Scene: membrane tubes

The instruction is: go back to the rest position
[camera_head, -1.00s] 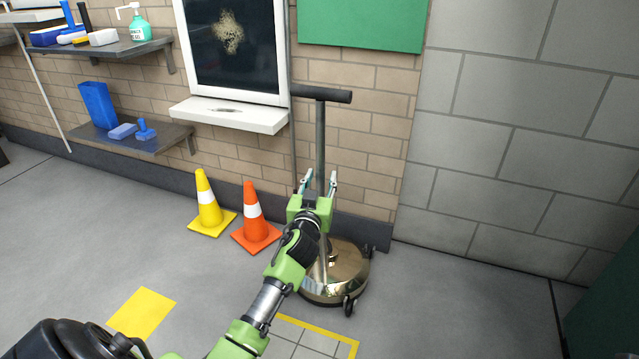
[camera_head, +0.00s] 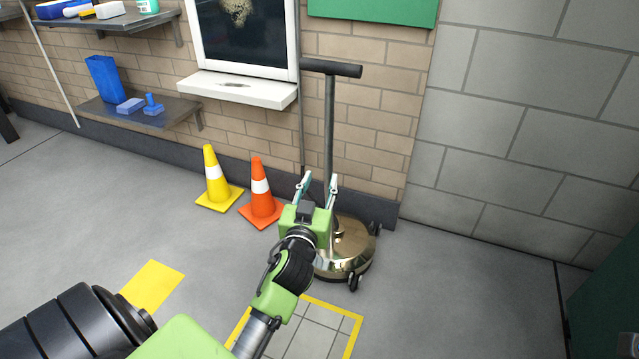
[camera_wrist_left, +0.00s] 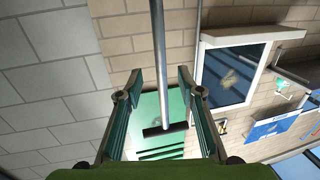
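My left gripper (camera_head: 318,192) is open in the head view, its two fingers spread and pointing up toward the wall. It stands in front of the floor polisher (camera_head: 345,250), whose upright handle pole (camera_head: 329,125) shows behind the fingers. In the left wrist view the gripper (camera_wrist_left: 157,80) is also open, and the pole (camera_wrist_left: 158,50) shows in the gap between the fingers, apart from them as far as I can see. Nothing is held. My right gripper is in neither view.
A yellow cone (camera_head: 213,180) and an orange cone (camera_head: 261,195) stand left of the polisher. A wall shelf (camera_head: 140,110) carries blue items. A window with a white sill (camera_head: 240,88) is above. A yellow-edged tile patch (camera_head: 318,335) lies on the floor.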

